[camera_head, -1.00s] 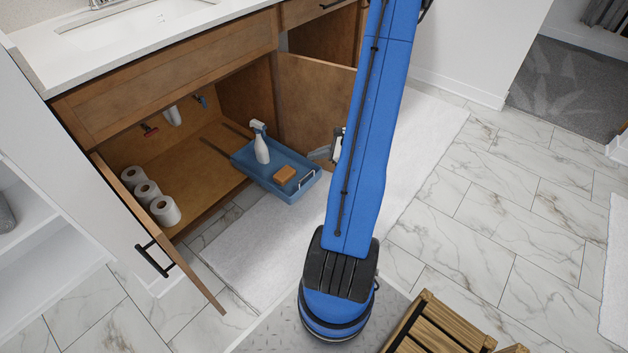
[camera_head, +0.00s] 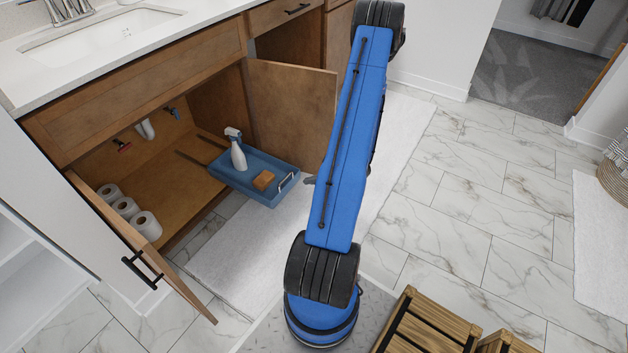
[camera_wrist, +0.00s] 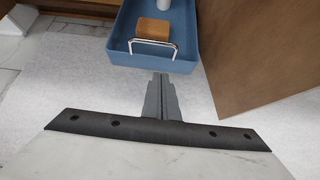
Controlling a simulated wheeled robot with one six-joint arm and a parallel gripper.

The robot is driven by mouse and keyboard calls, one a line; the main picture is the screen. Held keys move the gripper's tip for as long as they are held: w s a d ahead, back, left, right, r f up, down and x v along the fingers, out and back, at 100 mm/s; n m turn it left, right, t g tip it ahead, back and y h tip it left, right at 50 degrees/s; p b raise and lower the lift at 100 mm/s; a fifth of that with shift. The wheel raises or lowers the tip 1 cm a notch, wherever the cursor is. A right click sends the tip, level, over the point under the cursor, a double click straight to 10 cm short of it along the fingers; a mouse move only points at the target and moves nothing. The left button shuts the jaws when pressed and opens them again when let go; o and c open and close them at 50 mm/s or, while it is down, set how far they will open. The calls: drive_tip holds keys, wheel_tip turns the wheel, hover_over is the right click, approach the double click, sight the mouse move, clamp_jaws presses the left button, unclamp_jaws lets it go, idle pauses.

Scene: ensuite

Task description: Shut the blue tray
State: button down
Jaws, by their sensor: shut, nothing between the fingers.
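The blue tray (camera_head: 262,195) is pulled out on its runners from the open under-sink cabinet, past the cabinet front. It holds a white spray bottle (camera_head: 238,155) and an orange-brown block (camera_head: 263,180). A metal handle (camera_head: 286,182) is on its front edge; it also shows in the wrist view (camera_wrist: 152,43). My gripper (camera_wrist: 160,76) is shut and empty, just short of the handle and pointing at the tray's front, with a small gap visible. In the head view my arm hides most of the gripper.
The right cabinet door (camera_head: 292,115) stands open beside the tray, close to my arm. The left door (camera_head: 140,240) is also open. Several paper rolls (camera_head: 125,208) stand inside the cabinet. A wooden slatted stool (camera_head: 425,325) is near my base.

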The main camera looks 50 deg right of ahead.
sight(241, 151)
drive_tip(key=w+f, duration=0.2)
drive_tip(key=w, duration=0.5)
drive_tip(key=shift+w+a, duration=0.2)
drive_tip(key=shift+a, duration=0.1)
drive_tip(key=shift+w, duration=0.15)
drive_tip(key=w, duration=1)
drive_tip(key=w+a, duration=0.1)
drive_tip(key=w, duration=0.9)
drive_tip(key=w+a, duration=0.1)
drive_tip(key=w, duration=0.9)
drive_tip(key=shift+w+a, duration=0.2)
drive_tip(key=shift+w, duration=0.25)
